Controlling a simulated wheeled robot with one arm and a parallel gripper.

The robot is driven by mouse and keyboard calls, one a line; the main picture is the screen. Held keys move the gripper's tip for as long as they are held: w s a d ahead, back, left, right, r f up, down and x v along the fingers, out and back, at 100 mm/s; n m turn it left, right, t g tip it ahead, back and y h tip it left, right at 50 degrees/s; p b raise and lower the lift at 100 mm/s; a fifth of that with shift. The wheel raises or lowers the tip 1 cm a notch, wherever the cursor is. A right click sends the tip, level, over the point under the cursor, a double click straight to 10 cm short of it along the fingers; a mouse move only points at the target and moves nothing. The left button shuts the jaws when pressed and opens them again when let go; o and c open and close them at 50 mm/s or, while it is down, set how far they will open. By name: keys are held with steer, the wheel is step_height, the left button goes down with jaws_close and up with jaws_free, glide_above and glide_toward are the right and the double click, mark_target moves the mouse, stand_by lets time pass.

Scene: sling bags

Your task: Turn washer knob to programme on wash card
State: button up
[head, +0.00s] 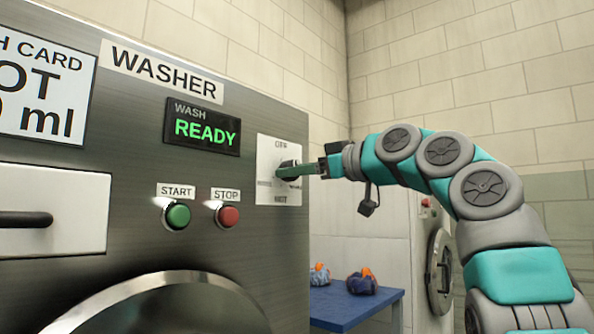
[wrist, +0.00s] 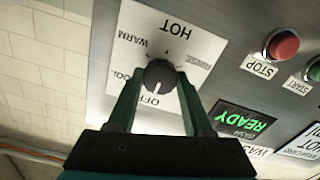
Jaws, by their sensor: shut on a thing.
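The washer knob (wrist: 159,75) is dark and round, on a white dial plate (wrist: 150,35) with OFF, WARM and HOT labels and a partly hidden "OOL" label. My gripper (head: 292,170) reaches the plate from the right. In the wrist view its two green fingers stand on either side of the knob, shut on it. The wrist view is upside down; a pale mark on the knob seems to face OFF, but it is small. The wash card (head: 45,85) at upper left is cut off and shows "OT" and "ml". The display (head: 205,128) reads WASH READY.
A green START button (head: 178,216) and a red STOP button (head: 228,216) sit left of and below the dial. A detergent drawer (head: 75,195) and round door (head: 165,300) are on the front. A blue table (head: 345,305) with bags stands behind.

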jaws_close()
steer(key=shift+s+a+r+m, duration=0.1)
steer(key=shift+m, duration=0.2)
steer(key=shift+f+m+p, duration=0.15)
steer(key=shift+m+p, duration=2.65)
steer(key=shift+m, duration=6)
steer(key=shift+f+m+p, duration=0.15)
steer(key=shift+m+p, duration=2.65)
steer(key=shift+m, duration=6)
